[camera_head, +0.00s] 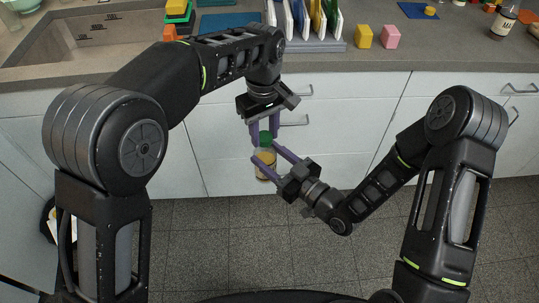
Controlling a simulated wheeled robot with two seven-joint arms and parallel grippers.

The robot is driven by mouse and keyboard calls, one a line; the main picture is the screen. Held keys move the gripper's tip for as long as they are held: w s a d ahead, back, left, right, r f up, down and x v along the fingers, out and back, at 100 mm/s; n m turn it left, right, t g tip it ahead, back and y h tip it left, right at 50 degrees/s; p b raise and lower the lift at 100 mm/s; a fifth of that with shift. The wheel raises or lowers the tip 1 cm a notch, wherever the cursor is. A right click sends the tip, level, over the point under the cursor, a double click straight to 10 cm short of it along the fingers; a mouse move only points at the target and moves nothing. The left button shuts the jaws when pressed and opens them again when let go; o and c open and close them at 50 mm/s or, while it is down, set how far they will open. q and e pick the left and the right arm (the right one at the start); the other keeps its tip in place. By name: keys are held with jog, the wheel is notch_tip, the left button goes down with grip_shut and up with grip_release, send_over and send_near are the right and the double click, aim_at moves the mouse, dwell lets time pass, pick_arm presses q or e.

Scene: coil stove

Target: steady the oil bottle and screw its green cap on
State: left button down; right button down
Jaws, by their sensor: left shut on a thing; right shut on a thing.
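The oil bottle (265,172), clear with yellowish oil inside, is held upright in the air in front of the white cabinets. The green cap (266,136) is at the top of the bottle. My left gripper (265,138) points down from above and is shut on the green cap. My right gripper (264,164) comes from the lower right and is shut around the bottle's body. The cap sits at the bottle's mouth, but I cannot tell whether it is threaded on. The fingers hide parts of the cap and bottle.
The counter (360,62) runs behind, with a sink (85,40) at the left, a rack of upright boards (305,25), and yellow (364,37) and pink (391,37) blocks. A dark bottle (503,22) stands at the far right. The floor below is clear.

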pick_arm(q)
jog(key=m, duration=0.5)
jog(key=shift+m, duration=0.4)
jog(key=m, duration=1.3)
jog(key=shift+m, duration=0.4)
jog(key=m, duration=0.7)
jog(key=shift+f, duration=0.1)
jog(key=c, duration=0.9)
grip_release()
jog(key=shift+r, duration=3.8)
